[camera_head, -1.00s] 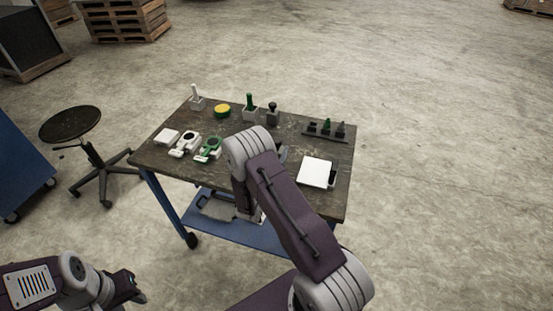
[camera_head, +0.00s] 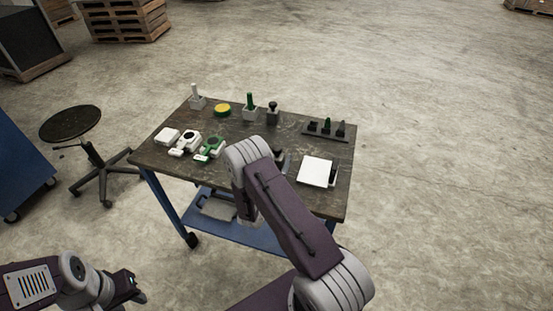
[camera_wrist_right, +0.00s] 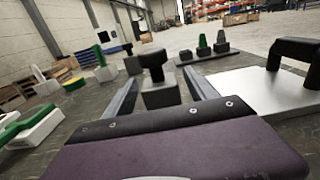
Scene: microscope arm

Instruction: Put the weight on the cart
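A grey block with a black knob on top, which looks like the weight (camera_head: 272,117), stands upright at the back middle of the table. In the right wrist view the weight (camera_wrist_right: 160,92) shows between the fingertips of my right gripper (camera_wrist_right: 161,76). The fingers are apart and hold nothing; I cannot tell whether the weight is between them or just beyond. In the head view my right arm mostly hides this gripper. My left gripper (camera_head: 135,288) is low at the left, away from the table; its opening is unclear. A blue wheeled cart (camera_head: 22,165) is partly visible at the left edge.
The wheeled table (camera_head: 250,150) holds a white plate (camera_head: 315,172) at the right and a dark rack (camera_head: 326,132) behind it. A stool (camera_head: 70,124) stands left of the table.

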